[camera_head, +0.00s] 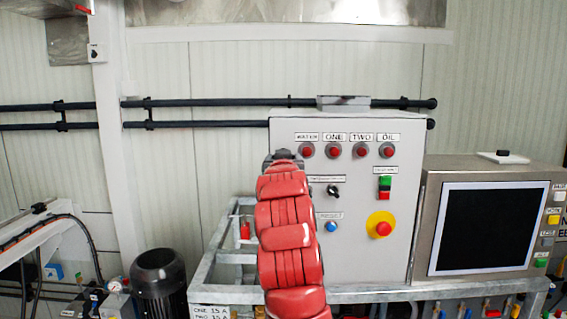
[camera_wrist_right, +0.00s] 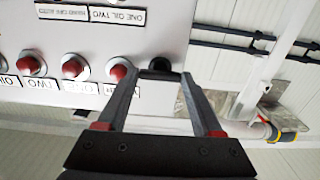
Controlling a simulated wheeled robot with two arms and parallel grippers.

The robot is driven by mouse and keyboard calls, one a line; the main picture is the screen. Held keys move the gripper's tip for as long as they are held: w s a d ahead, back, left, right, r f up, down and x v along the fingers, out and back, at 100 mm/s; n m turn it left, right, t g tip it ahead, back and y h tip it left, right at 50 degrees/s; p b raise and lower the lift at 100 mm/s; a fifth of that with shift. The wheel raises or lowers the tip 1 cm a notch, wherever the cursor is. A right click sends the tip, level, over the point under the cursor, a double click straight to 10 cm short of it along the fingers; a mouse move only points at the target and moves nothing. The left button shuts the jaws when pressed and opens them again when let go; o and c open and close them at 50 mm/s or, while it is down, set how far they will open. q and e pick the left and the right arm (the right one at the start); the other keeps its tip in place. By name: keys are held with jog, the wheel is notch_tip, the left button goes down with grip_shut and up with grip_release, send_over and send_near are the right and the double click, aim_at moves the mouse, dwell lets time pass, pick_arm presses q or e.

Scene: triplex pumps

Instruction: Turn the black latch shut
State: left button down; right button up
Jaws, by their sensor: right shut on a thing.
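The black latch (camera_wrist_right: 160,65) sits at the edge of the grey control box's front panel (camera_wrist_right: 150,30), between my right gripper's fingertips in the right wrist view. My right gripper (camera_wrist_right: 163,76) is shut on it, one grey finger on each side. In the head view my red right arm reaches up to the box's left edge, with the gripper (camera_head: 283,155) at its upper left. The arm and gripper hide the latch there, and the latch's exact angle is hard to tell. My left gripper is in neither view.
The control box (camera_head: 355,260) has red lamps (camera_head: 334,150), a black selector switch (camera_head: 333,191) and a red emergency button (camera_head: 381,226) right of my arm. A screen (camera_head: 487,228) stands further right. Black pipes (camera_head: 210,103) run along the wall behind. A dark motor (camera_head: 160,280) stands lower left.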

jog(key=o, duration=1.4)
jog(key=shift+c, duration=0.2)
jog(key=shift+s, duration=0.1)
jog(key=s+b, duration=0.6)
jog(key=s, duration=1.1)
jog(key=shift+s, duration=0.15)
